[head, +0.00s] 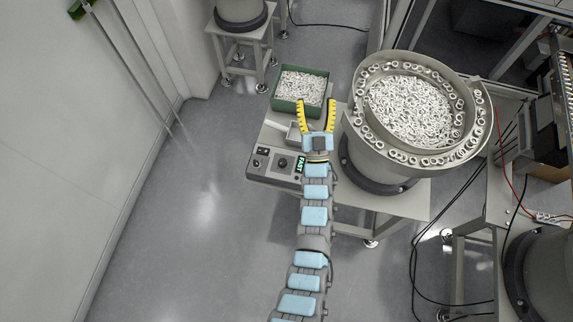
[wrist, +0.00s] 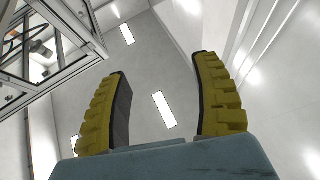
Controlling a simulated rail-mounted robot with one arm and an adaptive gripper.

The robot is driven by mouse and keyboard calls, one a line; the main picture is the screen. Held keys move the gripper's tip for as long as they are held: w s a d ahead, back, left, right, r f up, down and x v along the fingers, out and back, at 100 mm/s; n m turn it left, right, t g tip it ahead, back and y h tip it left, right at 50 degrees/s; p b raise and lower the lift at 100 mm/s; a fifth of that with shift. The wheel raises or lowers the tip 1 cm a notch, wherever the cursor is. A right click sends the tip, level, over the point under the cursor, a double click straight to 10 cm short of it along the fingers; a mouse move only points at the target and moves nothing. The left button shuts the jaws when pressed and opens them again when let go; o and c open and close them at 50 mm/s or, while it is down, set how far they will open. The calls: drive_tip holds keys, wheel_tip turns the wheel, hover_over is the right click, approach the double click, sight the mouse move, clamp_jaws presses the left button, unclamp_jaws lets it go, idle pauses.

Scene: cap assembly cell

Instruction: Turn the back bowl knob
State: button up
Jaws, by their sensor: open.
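The control box (head: 274,166) with a dark round knob (head: 283,162) stands on the near left corner of the bowl's stand in the head view. A lit display reading FAST (head: 300,165) is to the right of the knob. The large vibratory bowl (head: 412,105), full of white rings, is to the right. My gripper (head: 317,103) is open and empty, its yellow fingers pointing away beyond the box and in front of the green bin. In the wrist view my gripper (wrist: 163,85) is spread with nothing between the fingers; the ceiling shows behind, and the knob is not visible there.
A green bin (head: 288,107) of white rings stands beyond my fingers, with a small grey tray (head: 294,133) nearer. A second stand (head: 240,38) is at the back. Black cables (head: 440,225) hang at right. The floor at left (head: 190,200) is clear.

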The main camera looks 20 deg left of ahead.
drive_tip(key=w+a+f+m+g+h+b, duration=0.1)
drive_tip(key=w+f+m+g+h+b, duration=0.25)
drive_tip(key=w, duration=0.75)
drive_tip(key=w+a+f+m+g+h+b, duration=0.1)
drive_tip(key=w+f+m+g+h+b, duration=0.25)
drive_tip(key=w, duration=0.75)
drive_tip(key=m+g+h+b, duration=0.3)
drive_tip(key=m+g+b, duration=1)
drive_tip(key=m+g, duration=0.15)
approach(282, 162)
drive_tip(key=shift+n+g, duration=0.35)
drive_tip(key=shift+g, duration=0.1)
drive_tip(key=f, duration=0.3)
drive_tip(key=f+b, duration=0.1)
drive_tip(key=f, duration=0.2)
drive_tip(key=w+f+b, duration=0.1)
drive_tip(key=f, duration=0.2)
drive_tip(key=shift+f, duration=0.55)
